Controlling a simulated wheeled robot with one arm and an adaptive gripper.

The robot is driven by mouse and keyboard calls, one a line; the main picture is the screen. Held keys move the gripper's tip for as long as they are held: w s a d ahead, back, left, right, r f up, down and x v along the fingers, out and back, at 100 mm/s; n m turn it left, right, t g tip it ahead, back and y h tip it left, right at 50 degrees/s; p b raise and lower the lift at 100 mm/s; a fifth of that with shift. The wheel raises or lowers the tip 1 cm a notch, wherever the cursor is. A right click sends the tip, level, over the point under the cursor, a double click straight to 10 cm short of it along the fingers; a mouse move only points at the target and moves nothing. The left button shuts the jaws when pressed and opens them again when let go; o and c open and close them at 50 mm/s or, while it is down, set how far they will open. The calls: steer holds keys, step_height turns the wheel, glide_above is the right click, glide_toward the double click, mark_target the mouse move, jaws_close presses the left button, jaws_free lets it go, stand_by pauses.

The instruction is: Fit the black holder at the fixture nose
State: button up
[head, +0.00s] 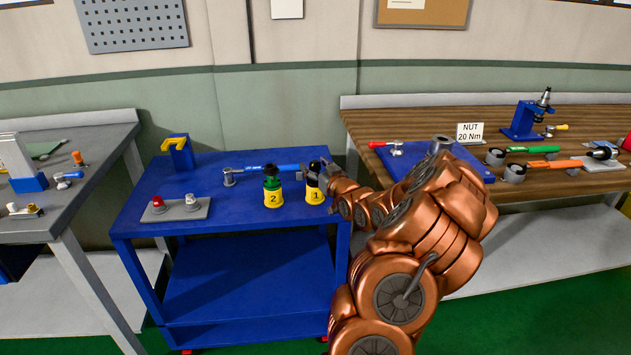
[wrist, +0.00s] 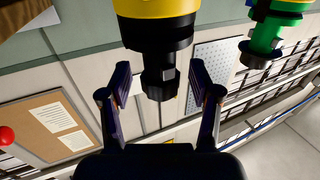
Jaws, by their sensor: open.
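The black holder (head: 313,176) stands upright in the yellow cup marked 1 (head: 315,197) on the blue cart. In the wrist view the black holder (wrist: 158,80) appears upside down below its yellow cup (wrist: 155,8). My gripper (head: 324,172) is at the holder's upper part in the head view. In the wrist view my gripper (wrist: 160,72) is open, with a finger on each side of the holder's narrow end and gaps showing. A blue plate (head: 400,160) on the wooden bench carries a grey cylinder (head: 441,144); I cannot tell whether this is the fixture nose.
A green holder (head: 272,181) in yellow cup 2 (head: 273,199) stands beside cup 1. A blue-handled wrench (head: 262,171) lies behind them. A grey plate (head: 175,209) with red and white knobs is at left. A NUT 20 Nm sign (head: 470,132) stands on the right bench.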

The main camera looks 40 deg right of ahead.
jaws_close()
stand_by(0.5)
